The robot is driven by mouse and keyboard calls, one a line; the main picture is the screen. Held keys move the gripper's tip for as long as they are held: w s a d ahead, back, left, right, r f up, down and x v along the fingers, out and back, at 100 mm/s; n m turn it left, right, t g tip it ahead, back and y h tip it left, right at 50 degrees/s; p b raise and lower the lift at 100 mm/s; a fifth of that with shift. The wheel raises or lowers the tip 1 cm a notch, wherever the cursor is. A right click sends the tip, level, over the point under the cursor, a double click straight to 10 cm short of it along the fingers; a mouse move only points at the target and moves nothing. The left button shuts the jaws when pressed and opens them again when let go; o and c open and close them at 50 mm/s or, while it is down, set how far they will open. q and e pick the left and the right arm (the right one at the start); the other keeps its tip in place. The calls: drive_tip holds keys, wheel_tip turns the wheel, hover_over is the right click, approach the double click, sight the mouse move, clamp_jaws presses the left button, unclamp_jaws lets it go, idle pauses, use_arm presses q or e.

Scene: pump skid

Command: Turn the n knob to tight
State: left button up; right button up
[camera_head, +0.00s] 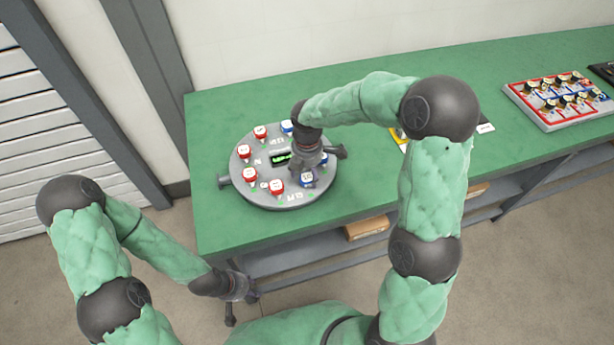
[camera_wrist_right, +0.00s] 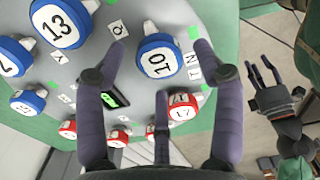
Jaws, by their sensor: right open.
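A round grey panel (camera_head: 240,185) lies on the green table and carries several red and blue numbered knobs. My right gripper (camera_head: 313,168) is over the panel's right side and hides part of it. In the right wrist view, my right gripper (camera_wrist_right: 160,50) is open, with its fingers spread on either side of a blue knob marked 10 (camera_wrist_right: 158,60). Whether they touch it I cannot tell. A small tag that looks like N (camera_wrist_right: 193,59) is beside this knob. My left gripper (camera_head: 241,302) is open and empty in front of the table; it also shows in the right wrist view (camera_wrist_right: 263,72).
A red knob marked 17 (camera_wrist_right: 182,112) is close to the right gripper's fingers. A small dark display with green (camera_wrist_right: 115,100) is on the panel. A red-and-white tray of several parts (camera_head: 562,100) is at the table's right. The green tabletop (camera_head: 400,185) between is mostly clear.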

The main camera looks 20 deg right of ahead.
drive_tip(key=shift+f, duration=0.8)
drive_tip(key=c, duration=1.1)
drive_tip(key=shift+c, duration=0.2)
